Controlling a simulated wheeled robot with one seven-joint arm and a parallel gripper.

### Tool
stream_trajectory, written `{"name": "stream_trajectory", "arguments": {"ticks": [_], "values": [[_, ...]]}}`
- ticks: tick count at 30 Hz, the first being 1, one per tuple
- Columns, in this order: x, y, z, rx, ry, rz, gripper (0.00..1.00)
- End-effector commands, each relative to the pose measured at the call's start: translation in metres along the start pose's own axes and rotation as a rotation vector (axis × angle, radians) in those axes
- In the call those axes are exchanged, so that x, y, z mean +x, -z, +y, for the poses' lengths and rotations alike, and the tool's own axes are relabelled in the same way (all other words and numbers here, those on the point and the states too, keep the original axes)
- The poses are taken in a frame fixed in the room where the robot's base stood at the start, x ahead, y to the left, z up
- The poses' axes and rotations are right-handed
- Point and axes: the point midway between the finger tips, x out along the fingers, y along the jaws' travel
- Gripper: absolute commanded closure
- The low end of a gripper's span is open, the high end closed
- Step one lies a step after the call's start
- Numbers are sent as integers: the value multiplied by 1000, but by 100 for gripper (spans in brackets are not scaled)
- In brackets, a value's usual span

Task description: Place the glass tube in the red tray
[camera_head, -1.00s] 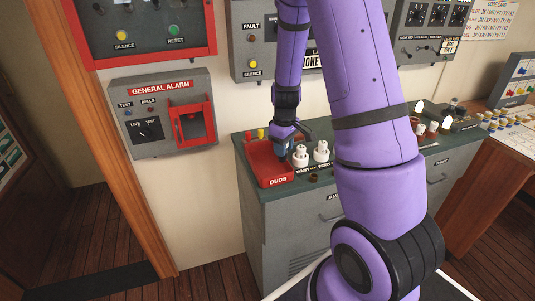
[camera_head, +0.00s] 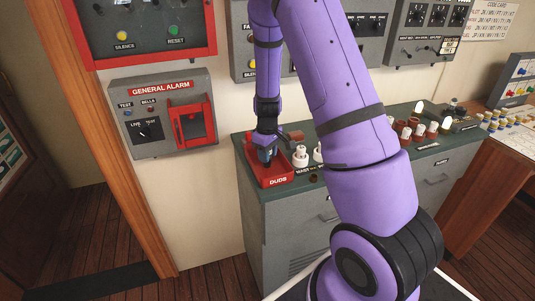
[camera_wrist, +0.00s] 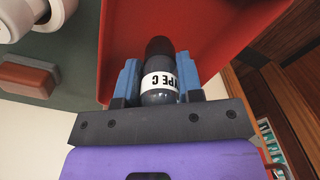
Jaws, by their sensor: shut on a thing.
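The red tray (camera_head: 278,181), labelled "DUDS", sits on the left end of the green cabinet top. My gripper (camera_head: 266,158) is over the tray, pointing down. In the wrist view, my gripper (camera_wrist: 160,80) is shut on a dark glass tube (camera_wrist: 159,62) with a white "TYPE C" label, held between its blue fingers. The red tray (camera_wrist: 200,30) fills the view behind the tube. Whether the tube touches the tray floor cannot be told.
White fittings (camera_head: 300,157) stand on the cabinet top (camera_head: 344,172) just right of the tray. Several brown and white pieces (camera_head: 419,131) stand farther right. The general alarm box (camera_head: 163,118) is on the wall to the left above the cabinet.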

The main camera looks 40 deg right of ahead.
Motion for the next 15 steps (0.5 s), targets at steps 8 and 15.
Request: {"name": "stream_trajectory", "arguments": {"ticks": [8, 15], "values": [[3, 0, 0, 0, 0, 0, 41], [3, 0, 0, 0, 0, 0, 40]]}}
